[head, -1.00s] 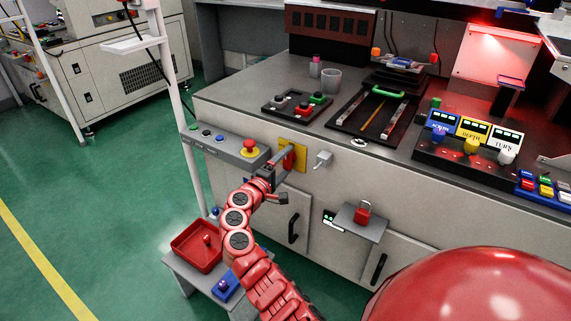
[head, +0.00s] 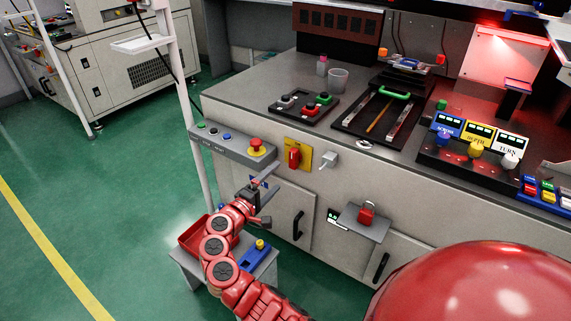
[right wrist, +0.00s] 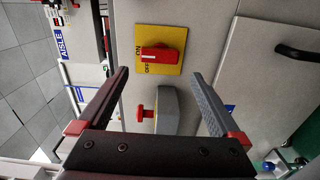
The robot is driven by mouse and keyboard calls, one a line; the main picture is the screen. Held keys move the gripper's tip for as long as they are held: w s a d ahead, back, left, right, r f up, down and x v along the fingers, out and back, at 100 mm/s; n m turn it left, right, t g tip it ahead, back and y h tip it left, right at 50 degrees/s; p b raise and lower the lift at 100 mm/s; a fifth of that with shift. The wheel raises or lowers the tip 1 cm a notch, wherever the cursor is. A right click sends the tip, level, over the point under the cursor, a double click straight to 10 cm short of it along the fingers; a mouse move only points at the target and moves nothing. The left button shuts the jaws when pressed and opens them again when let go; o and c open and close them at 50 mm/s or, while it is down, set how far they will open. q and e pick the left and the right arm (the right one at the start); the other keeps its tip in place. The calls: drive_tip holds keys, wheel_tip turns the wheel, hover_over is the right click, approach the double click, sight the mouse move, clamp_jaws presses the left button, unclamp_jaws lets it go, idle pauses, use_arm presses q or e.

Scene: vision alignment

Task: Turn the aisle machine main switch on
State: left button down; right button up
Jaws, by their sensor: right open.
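The main switch is a red rotary handle (head: 294,157) on a yellow plate (head: 304,149) on the cabinet front. In the head view the handle stands about upright. In the right wrist view the red handle (right wrist: 158,54) lies across the yellow plate (right wrist: 168,69), one end near the ON mark; OFF is printed beside it. My right gripper (head: 268,190) is open and empty, below and left of the switch, apart from it. In the right wrist view its fingertips (right wrist: 160,73) are spread, with the switch beyond them. My left gripper is not in view.
A grey control box (head: 228,143) with a red emergency button (head: 256,146) juts out left of the switch. A grey plug (head: 328,160) is on its right. A shelf (head: 350,222) with a red padlock (head: 366,212) sits lower right. A small stand with a red tray (head: 193,236) is below.

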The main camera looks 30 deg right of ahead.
drive_tip(key=p+v, duration=0.1)
drive_tip(key=v, duration=0.6)
drive_tip(key=shift+a, duration=0.4)
